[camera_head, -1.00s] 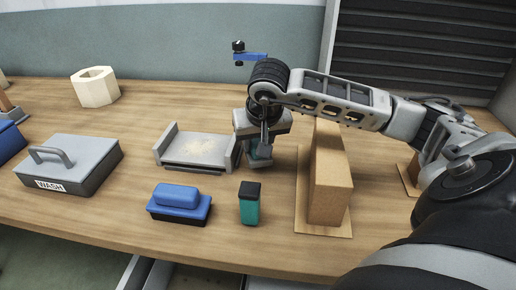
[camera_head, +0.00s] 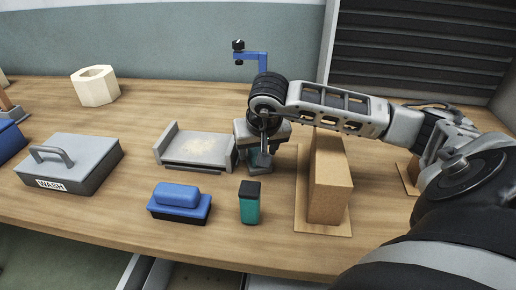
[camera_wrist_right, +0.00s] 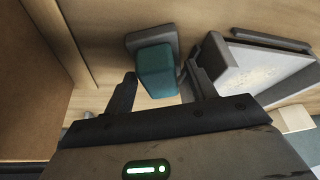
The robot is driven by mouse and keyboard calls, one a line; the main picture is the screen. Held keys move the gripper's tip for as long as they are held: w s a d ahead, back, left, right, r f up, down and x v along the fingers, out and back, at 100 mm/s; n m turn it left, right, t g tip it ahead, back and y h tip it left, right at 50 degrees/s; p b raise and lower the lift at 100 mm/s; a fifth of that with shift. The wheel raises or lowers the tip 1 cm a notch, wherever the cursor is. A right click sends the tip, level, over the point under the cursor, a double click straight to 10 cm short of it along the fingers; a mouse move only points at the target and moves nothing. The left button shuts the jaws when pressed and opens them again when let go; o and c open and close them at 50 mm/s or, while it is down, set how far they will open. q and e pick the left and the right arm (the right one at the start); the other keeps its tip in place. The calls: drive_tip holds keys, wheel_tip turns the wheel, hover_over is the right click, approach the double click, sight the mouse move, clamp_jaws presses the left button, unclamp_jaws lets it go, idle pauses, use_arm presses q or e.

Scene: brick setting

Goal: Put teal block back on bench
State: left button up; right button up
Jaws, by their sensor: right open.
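A teal block (camera_wrist_right: 156,70) stands against a grey piece (camera_wrist_right: 152,40) in the right wrist view. In the head view only a bit of the teal block (camera_head: 258,159) shows, behind my right gripper (camera_head: 260,145). My right gripper (camera_wrist_right: 160,74) is open, with one finger on each side of the block; I cannot tell whether either touches it. The wooden bench (camera_head: 110,219) carries these things. My left gripper is in neither view.
A grey tray (camera_head: 205,149) stands close left of my right gripper, and a cardboard-brown block (camera_head: 332,185) stands right of it. In front are a teal container with a black top (camera_head: 249,208) and a blue brush-like block (camera_head: 177,195). A grey WASH box (camera_head: 82,160) is at left.

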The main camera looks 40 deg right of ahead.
drive_tip(key=v, duration=1.2)
